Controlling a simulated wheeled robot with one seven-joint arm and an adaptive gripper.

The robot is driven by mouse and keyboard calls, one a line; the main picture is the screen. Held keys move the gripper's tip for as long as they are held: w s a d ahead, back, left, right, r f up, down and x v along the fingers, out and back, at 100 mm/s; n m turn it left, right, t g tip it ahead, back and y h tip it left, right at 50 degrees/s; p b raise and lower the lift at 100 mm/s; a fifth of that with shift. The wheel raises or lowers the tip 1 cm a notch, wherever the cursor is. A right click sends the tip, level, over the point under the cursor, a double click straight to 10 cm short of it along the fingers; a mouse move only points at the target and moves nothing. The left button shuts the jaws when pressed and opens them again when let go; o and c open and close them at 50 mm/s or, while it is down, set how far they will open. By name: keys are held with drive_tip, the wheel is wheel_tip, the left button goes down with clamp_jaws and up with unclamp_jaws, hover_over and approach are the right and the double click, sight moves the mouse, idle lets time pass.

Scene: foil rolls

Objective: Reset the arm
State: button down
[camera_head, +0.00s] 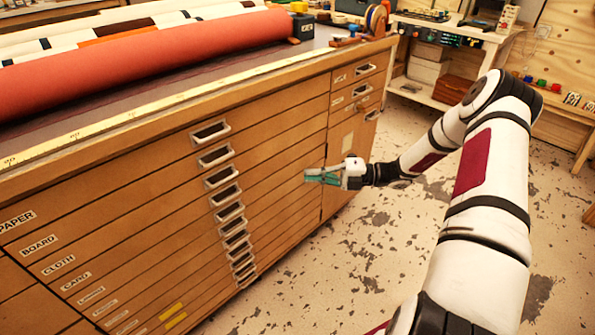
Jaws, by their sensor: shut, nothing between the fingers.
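My gripper (314,175) is in the middle of the head view, at the end of my white arm. It points left, in front of the right part of the wooden drawer cabinet (285,135). Its teal fingers are shut with nothing held between them. Whether the fingertips touch the drawer fronts cannot be told from this view. My arm reaches in from the lower right, bends at a raised elbow and comes back toward the cabinet.
A large red roll (150,62) and several other rolls lie on the cabinet top. Labelled drawers with metal pulls (231,211) fill its front. A workbench (450,32) with shelves stands at the back right. The speckled floor (340,270) is clear between cabinet and arm.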

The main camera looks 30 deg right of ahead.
drive_tip(key=shift+s+d, duration=0.25)
drive_tip(key=shift+d, duration=0.15)
drive_tip(key=s+a+r+n+g+h, duration=0.95)
drive_tip(key=s+a+r+n, duration=0.7)
drive_tip(key=n, duration=0.65)
drive_tip(key=s+d+r+n+t+h, duration=0.1)
drive_tip(key=s+r+n+h, duration=0.2)
drive_tip(key=s+n, duration=0.7)
drive_tip(key=s+d+r+n+t+h, duration=0.15)
drive_tip(key=s+r+n+h, duration=0.25)
drive_tip(key=s+n, duration=0.6)
wheel_tip(320, 180, up, 24)
drive_tip(key=s+m+t+p, duration=0.1)
drive_tip(key=t+p, duration=0.2)
drive_tip(key=p, duration=1.9)
drive_tip(key=shift+s+d+f+m, duration=0.15)
drive_tip(key=shift+s+d+m, duration=0.1)
drive_tip(key=shift+s+m, duration=0.15)
